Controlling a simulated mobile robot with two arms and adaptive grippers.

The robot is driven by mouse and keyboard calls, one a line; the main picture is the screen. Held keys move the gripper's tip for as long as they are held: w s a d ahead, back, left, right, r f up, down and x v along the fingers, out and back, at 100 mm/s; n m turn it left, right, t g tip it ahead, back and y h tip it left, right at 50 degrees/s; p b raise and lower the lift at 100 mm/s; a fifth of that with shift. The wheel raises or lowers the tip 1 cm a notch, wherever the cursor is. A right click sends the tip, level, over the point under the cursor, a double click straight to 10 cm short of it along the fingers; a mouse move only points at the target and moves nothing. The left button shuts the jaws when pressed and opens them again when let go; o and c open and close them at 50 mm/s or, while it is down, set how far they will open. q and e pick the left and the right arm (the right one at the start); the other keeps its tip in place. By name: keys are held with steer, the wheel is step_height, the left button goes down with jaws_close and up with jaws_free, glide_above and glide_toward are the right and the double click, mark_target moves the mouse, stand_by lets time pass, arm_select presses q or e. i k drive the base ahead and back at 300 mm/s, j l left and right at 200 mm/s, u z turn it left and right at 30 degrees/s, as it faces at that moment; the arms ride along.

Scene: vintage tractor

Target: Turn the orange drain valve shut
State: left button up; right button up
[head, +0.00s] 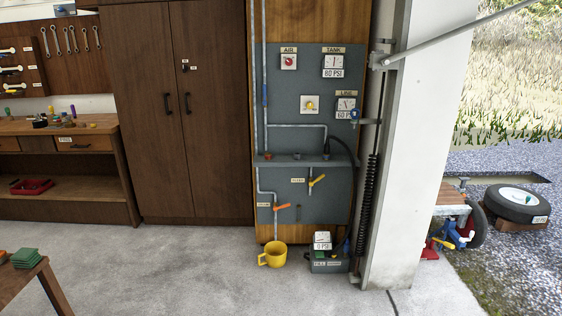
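The orange drain valve (282,206) is a small lever on a thin grey pipe, low on the grey panel (325,208). Its handle points out to the right of the pipe and slightly up, roughly crosswise to the pipe. A small label (264,205), too small to read surely, is left of it. A second lever, yellow-orange (317,181), sits higher and to the right on its own short pipe. Neither of my grippers shows in the head view.
A grey box with a gauge (322,241) stands right of the mug, before a white pillar (408,160). A table corner (28,268) is at lower left. The concrete floor (170,265) is clear.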

mark_target(275, 208)
steer(key=i, duration=2.05)
